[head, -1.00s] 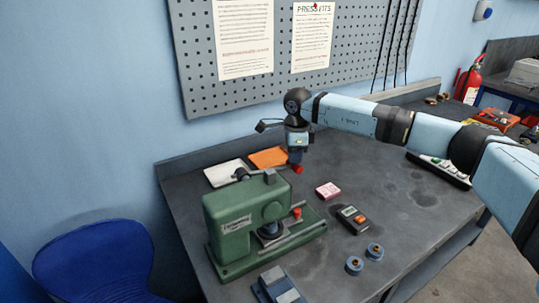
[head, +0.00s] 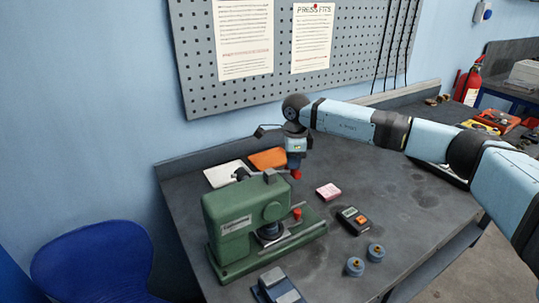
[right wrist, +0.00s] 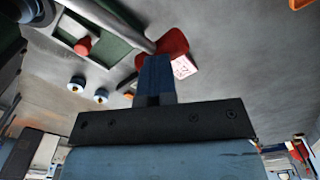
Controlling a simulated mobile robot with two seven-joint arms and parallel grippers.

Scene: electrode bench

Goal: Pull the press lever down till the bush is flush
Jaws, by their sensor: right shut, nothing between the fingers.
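The green press (head: 232,225) stands on the bench at the left. My right gripper (head: 296,164) is shut and empty, pointing down right over the knob. In the right wrist view the closed fingers (right wrist: 155,75) overlap the red knob (right wrist: 175,42) and seem to touch it; the lever rod (right wrist: 132,30) runs up and left from it. My left gripper is out of view.
A second, red-topped part (head: 297,213) stands on the press base. Two blue-grey round pieces (head: 354,266), a black box with an orange button (head: 353,219) and a pink pad (head: 328,191) lie to the right. The pegboard (head: 290,60) rises behind.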

